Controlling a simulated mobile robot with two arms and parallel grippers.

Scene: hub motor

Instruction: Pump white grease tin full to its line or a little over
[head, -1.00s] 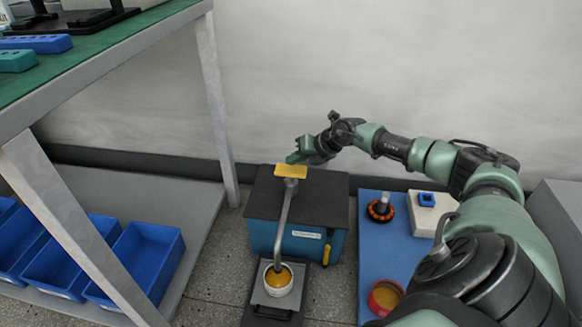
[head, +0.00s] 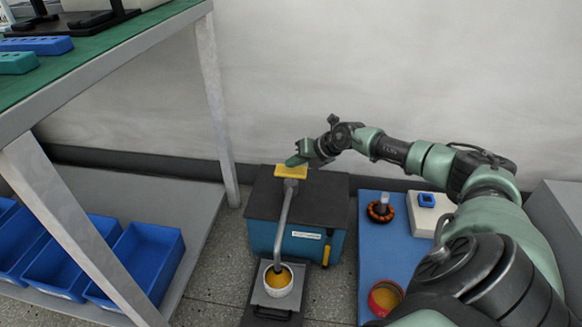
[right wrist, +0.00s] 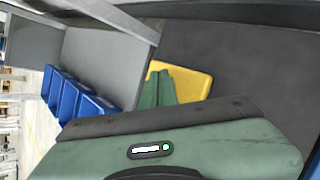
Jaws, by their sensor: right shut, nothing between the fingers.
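The white grease tin (head: 279,285) stands upright on a dark plate in front of the pump, under the end of its spout. Yellow-brown grease (head: 278,277) shows inside it; I cannot make out the line. The grease pump (head: 320,200) is a teal box with a dark top, a bent grey spout (head: 284,225) and a yellow pump head (head: 291,172). My right gripper (head: 292,162) is shut and empty, its fingertips at the back edge of the yellow head. In the right wrist view the green fingers (right wrist: 158,88) lie against or just over the yellow head (right wrist: 190,80). My left gripper is not in view.
A blue mat (head: 375,240) to the right holds a red tin (head: 385,296) of grease, a motor part with an orange ring (head: 380,209) and a white block (head: 428,212). A green-topped bench (head: 110,45) and blue bins (head: 148,255) stand left.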

